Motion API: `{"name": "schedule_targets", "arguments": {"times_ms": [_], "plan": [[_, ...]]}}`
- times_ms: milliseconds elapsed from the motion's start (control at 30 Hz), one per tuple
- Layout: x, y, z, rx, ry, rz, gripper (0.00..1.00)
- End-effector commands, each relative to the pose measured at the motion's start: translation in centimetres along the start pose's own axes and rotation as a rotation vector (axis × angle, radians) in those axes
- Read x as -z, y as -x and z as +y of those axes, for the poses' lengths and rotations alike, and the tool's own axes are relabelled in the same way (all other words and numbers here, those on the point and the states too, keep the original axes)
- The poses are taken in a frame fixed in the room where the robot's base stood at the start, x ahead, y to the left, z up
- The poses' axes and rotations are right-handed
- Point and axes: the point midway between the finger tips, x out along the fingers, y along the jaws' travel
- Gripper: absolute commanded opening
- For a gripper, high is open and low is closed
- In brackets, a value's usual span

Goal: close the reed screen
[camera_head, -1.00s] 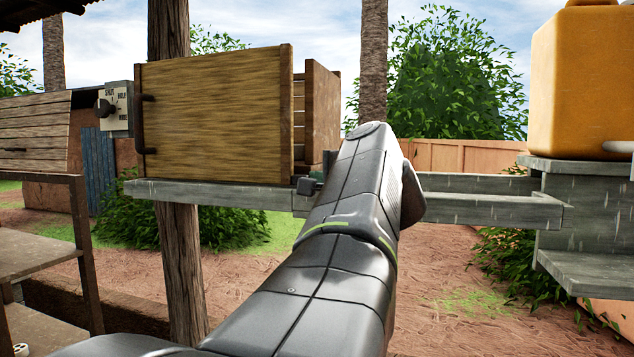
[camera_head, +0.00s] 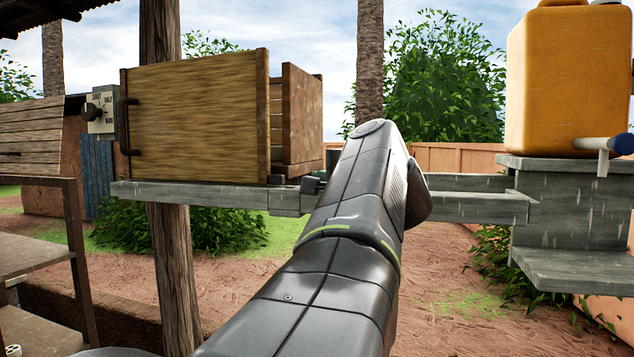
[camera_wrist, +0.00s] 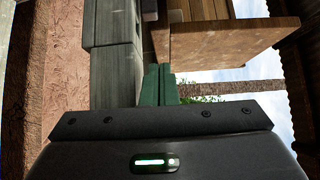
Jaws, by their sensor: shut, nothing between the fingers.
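The reed screen (camera_head: 195,118) is a tan, streaked upright panel in a dark wooden frame, across the front of a wooden box in the head view. A dark bar handle (camera_head: 123,126) is on its left edge. A gap shows between its right edge and the box's plank side (camera_head: 302,115). My gripper shows in the wrist view as two green fingers (camera_wrist: 159,82) close together, with nothing held. They are near a grey beam and a brown wooden board (camera_wrist: 225,42); contact cannot be told. In the head view my arm hides most of the gripper.
A grey wooden rail (camera_head: 200,195) runs under the box. An orange container (camera_head: 565,80) with a blue-ended tap stands on a grey stand (camera_head: 570,200) at right. A dial box (camera_head: 102,114) is left of the screen. A wooden post (camera_head: 165,250) stands below the box.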

Motion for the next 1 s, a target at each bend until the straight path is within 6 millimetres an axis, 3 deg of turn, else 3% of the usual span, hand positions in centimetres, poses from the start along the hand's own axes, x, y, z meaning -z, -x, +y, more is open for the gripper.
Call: {"name": "schedule_targets", "arguments": {"times_ms": [600, 1000], "plan": [[0.1, 7.5, 0.2, 0.000, 0.001, 0.004, 0.00], [0.0, 8.7, 0.1, -0.001, 0.000, 0.000, 0.00]]}}
